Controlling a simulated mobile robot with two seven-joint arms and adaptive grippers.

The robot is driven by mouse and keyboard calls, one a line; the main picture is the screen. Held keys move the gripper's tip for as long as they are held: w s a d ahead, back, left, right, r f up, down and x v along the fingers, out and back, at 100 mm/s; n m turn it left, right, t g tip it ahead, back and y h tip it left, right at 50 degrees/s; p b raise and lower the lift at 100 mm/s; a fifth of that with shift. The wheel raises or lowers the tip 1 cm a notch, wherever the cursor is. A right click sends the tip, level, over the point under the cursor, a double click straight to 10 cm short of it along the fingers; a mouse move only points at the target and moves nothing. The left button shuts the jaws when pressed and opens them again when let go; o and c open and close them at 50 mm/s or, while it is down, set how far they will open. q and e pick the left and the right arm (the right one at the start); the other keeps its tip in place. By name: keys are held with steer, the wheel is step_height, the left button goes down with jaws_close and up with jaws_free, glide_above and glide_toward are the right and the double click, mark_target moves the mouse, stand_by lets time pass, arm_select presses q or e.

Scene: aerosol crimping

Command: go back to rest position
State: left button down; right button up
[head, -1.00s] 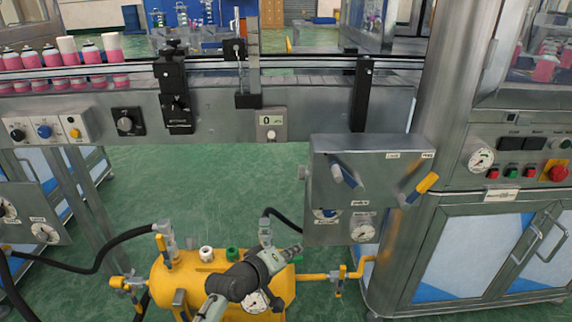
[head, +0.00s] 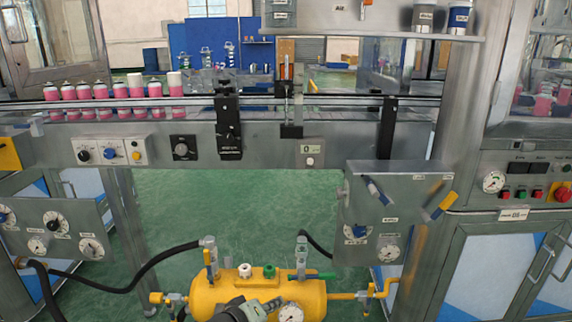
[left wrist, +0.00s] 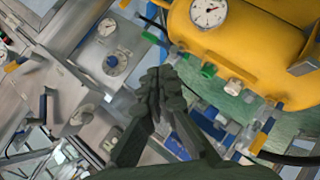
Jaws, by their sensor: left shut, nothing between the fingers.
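My left gripper (head: 272,304) shows at the bottom of the head view, in front of the yellow tank (head: 207,292). In the left wrist view my left gripper's dark fingers (left wrist: 160,82) meet at the tips, shut, with nothing between them. The yellow tank (left wrist: 245,50) with its round gauge (left wrist: 208,13) fills the upper right there. The fingers appear apart from the tank. My right gripper is in neither view.
A conveyor (head: 330,113) with several pink cans (head: 110,92) runs across above. A grey valve box (head: 395,190) with gauges stands right of the tank. A black hose (head: 140,270) runs left from the tank. Green floor (head: 230,215) lies open behind it.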

arm_select(q)
steer(key=a+f+m+y, duration=0.1)
steer(key=a+f+y, duration=0.1)
steer(key=a, duration=0.9)
steer(key=a+f+m+y, duration=0.1)
steer(key=a+y, duration=0.1)
steer(key=a, duration=1)
steer(key=s+a+f+m+g+y, duration=0.25)
steer(key=s+a+f, duration=0.35)
steer(key=s+a, duration=0.3)
steer(key=s+a+f+m+g+y, duration=0.25)
steer(key=s+a+f, duration=0.4)
steer(key=s, duration=0.45)
steer(key=s+a+f+m+g+y, duration=0.25)
steer(key=s+a+f, duration=0.25)
steer(key=s+a, duration=0.4)
steer(key=s+d+f+n+h, duration=0.1)
steer(key=s+d+f, duration=0.1)
steer(key=d, duration=0.9)
steer(key=s+d+f+n+h, duration=0.2)
steer(key=d+f, duration=0.2)
steer(key=d, duration=0.8)
steer(key=shift+f, duration=0.2)
steer(key=shift+s, duration=0.1)
